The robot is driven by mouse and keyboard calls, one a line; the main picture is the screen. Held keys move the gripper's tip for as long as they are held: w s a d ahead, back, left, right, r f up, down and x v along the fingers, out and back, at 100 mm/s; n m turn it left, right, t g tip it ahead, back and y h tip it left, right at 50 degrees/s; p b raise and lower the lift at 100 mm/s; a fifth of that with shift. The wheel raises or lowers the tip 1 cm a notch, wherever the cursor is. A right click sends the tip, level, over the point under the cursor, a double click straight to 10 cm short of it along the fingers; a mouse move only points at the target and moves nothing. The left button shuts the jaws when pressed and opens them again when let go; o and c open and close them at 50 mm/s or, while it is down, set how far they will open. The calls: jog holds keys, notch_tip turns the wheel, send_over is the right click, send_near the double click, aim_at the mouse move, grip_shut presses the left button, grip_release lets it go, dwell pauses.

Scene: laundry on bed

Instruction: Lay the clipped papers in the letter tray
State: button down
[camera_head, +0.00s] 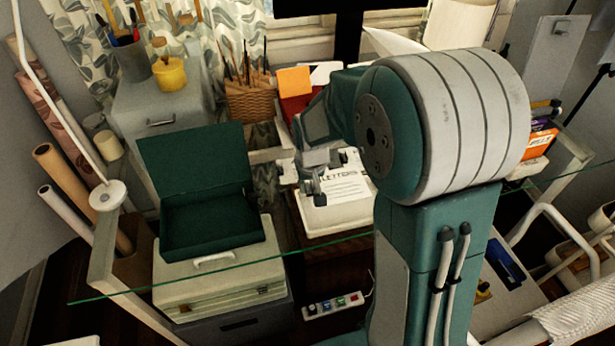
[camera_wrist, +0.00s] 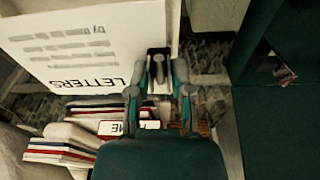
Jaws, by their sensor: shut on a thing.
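The clipped papers (camera_head: 347,186) are a white sheet or stack printed "LETTERS" with lines of text. They also show large in the wrist view (camera_wrist: 95,40), with the print upside down. My gripper (camera_head: 312,180) is at the papers' left edge in the head view. In the wrist view my gripper (camera_wrist: 159,68) is shut on a dark and silver piece at that edge, which looks like the clip. A pale, tray-like thing (camera_head: 325,222) lies beneath the papers. I cannot tell whether it is the letter tray, or whether the papers touch it.
An open green box (camera_head: 205,235) stands on a pale case (camera_head: 215,285) to the left. A wicker basket (camera_head: 250,103) and an orange card (camera_head: 293,80) are behind. A glass edge crosses in front.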

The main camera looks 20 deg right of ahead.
jog(key=shift+a+f, duration=0.1)
jog(key=shift+d+f, duration=0.2)
jog(key=shift+f, duration=0.55)
jog(key=shift+d+f, duration=0.2)
jog(key=shift+f, duration=0.55)
jog(key=shift+a+f, duration=0.15)
jog(key=shift+f, duration=0.55)
jog(key=shift+a+f, duration=0.15)
jog(key=shift+f, duration=0.55)
jog(key=shift+d+f, duration=0.15)
jog(key=shift+f, duration=0.7)
jog(key=shift+c, duration=2.2)
grip_release()
